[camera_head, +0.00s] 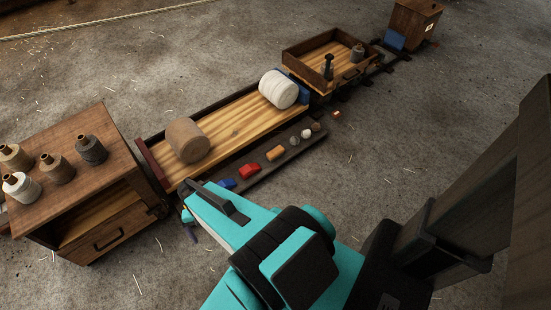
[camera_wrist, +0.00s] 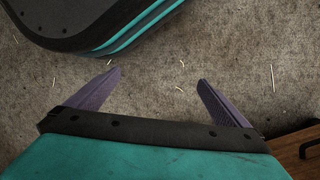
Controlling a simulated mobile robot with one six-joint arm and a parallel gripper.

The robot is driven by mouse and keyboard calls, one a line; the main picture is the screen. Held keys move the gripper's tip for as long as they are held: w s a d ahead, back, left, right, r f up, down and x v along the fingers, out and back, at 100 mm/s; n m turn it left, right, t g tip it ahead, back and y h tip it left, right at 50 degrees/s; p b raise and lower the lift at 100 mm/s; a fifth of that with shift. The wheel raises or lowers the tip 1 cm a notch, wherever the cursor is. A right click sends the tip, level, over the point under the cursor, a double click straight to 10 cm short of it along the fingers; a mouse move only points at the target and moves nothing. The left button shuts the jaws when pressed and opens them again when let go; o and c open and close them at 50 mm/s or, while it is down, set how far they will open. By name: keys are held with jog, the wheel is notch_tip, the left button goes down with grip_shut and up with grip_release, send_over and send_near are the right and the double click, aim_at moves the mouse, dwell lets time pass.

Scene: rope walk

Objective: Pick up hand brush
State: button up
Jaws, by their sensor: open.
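I cannot make out a hand brush for certain in either view. My gripper (camera_wrist: 159,78) is open and empty in the wrist view, its two purple fingers spread apart over bare grey floor. In the head view my teal arm reaches toward the left, and a purple finger shows low beside the drawer cabinet. The arm hides part of the floor and the near end of the dark ledge there.
A wooden cabinet (camera_head: 85,151) bears several small spools. A long tray (camera_head: 229,125) holds a tan spool (camera_head: 187,140) and a white spool (camera_head: 279,88). Small coloured pieces lie on a dark ledge (camera_head: 313,143). Farther back stand another tray (camera_head: 310,50) and a wooden box (camera_head: 415,22).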

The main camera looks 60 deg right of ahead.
jog(key=w+d+f+m+t+b, duration=0.1)
jog(key=w+d+f+m+b, duration=0.25)
jog(key=d, duration=0.35)
jog(key=w+d+f+m+t+b, duration=0.2)
jog(key=w+d+f+m+b, duration=0.1)
jog(key=w+d+m, duration=0.25)
jog(key=m+t+h+b, duration=0.3)
jog(key=m+t+b, duration=0.2)
jog(key=m+b, duration=1.5)
send_near(277, 152)
notch_tip(277, 152, up, 3)
jog(key=m+p, duration=0.2)
jog(key=p, duration=0.1)
jog(key=shift+s+a+f, duration=0.25)
jog(key=shift+s, duration=0.15)
jog(key=shift+f+b, duration=0.1)
jog(key=shift+b, duration=0.2)
jog(key=shift+g, duration=0.3)
jog(key=b+x, duration=0.3)
jog(key=x, duration=0.5)
jog(key=shift+w+f, duration=0.1)
jog(key=shift+f, duration=0.05)
jog(key=shift+w+f, duration=0.1)
jog(key=shift+f, duration=0.1)
